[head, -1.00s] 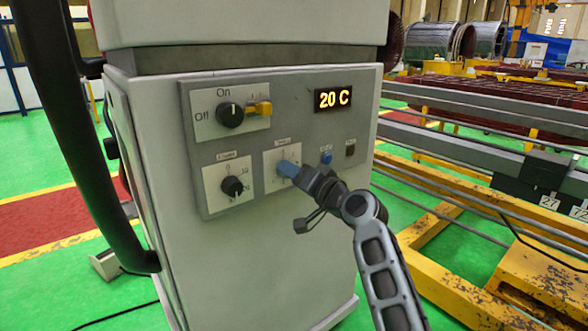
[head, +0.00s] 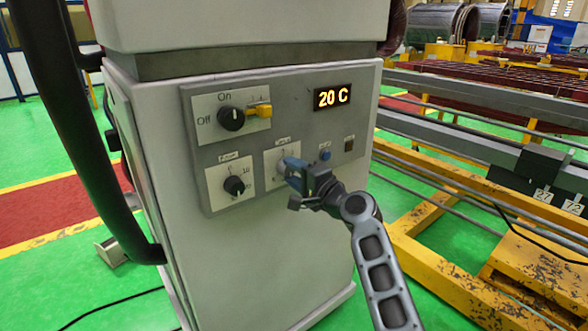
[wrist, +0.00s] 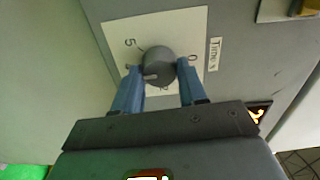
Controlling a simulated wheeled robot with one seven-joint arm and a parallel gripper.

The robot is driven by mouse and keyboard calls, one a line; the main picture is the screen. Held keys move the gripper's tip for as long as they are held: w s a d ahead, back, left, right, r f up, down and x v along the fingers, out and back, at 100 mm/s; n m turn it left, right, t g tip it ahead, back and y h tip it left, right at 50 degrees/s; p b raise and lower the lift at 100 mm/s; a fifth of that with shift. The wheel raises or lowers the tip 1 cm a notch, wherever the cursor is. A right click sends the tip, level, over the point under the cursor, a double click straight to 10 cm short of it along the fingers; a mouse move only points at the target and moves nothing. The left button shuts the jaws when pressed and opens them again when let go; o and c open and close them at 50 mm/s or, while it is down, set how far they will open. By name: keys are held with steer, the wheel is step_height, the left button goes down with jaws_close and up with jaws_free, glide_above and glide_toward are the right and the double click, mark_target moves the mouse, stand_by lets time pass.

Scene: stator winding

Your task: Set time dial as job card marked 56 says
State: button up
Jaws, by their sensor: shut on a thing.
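The time dial (wrist: 159,67) is a round grey knob on a white plate labelled "Time" in the wrist view, with a 5 and a 0 among its marks. My gripper (wrist: 160,80) has its blue fingers on either side of the knob and is shut on it. In the head view my gripper (head: 290,168) reaches the dial plate (head: 270,175) on the lower middle of the panel and hides most of the knob. No job card marked 56 can be made out.
Yellow-framed racks (head: 440,250) stand at right.

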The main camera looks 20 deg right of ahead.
steer(key=shift+f, duration=0.1)
stand_by(0.3)
steer(key=o, duration=1.1)
steer(key=shift+c, duration=0.2)
steer(key=shift+s, duration=0.15)
steer(key=v, duration=0.7)
steer(key=shift+s+d, duration=0.15)
steer(key=shift+s, duration=0.1)
